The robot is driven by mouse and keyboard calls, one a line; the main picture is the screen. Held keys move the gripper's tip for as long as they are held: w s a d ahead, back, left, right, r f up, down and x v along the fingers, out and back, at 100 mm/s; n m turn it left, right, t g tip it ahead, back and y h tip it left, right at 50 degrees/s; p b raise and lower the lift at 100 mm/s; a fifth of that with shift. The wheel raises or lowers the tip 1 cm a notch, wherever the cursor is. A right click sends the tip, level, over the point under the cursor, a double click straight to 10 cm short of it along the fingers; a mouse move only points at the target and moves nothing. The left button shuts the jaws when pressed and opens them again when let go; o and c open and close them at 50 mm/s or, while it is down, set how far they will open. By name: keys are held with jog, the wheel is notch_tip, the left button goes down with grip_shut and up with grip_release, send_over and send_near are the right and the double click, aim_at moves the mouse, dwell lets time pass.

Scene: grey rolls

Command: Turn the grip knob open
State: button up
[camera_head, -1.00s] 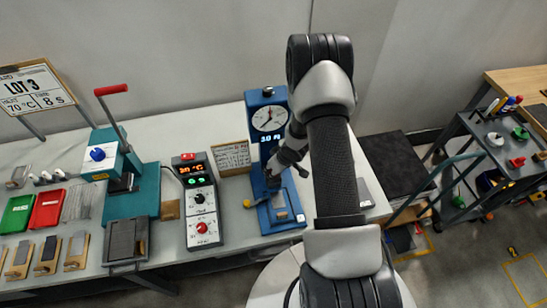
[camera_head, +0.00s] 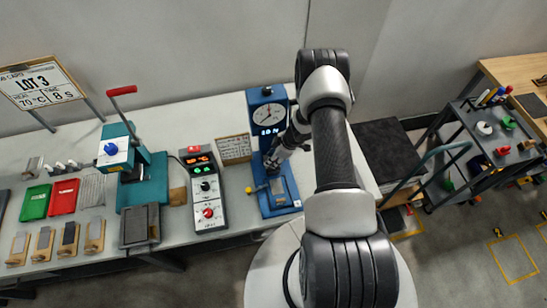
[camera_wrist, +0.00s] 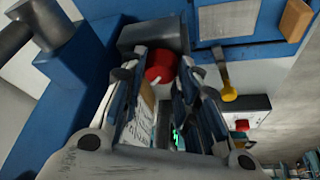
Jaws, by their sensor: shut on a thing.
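The blue tester (camera_head: 254,104) stands on the bench with a round dial (camera_head: 269,114) and a lit display. In the wrist view, the red grip knob (camera_wrist: 160,62) sits in front of a dark block, with a pale line on its face. My gripper (camera_wrist: 162,76) has a finger on each side of this knob and is shut on it. In the head view my gripper (camera_head: 273,162) reaches the tester's front below the dial; the knob is hidden there. A yellow-ended lever (camera_wrist: 228,90) shows to the right of my gripper in the wrist view.
Left of the tester stand a control box (camera_head: 208,208) with lit display and knobs, and a teal press (camera_head: 145,180) with a red handle. Green and red trays (camera_head: 63,198) lie further left. A cart (camera_head: 485,140) with tools stands at right.

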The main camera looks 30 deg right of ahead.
dwell(0.4)
jog(key=o, duration=1.1)
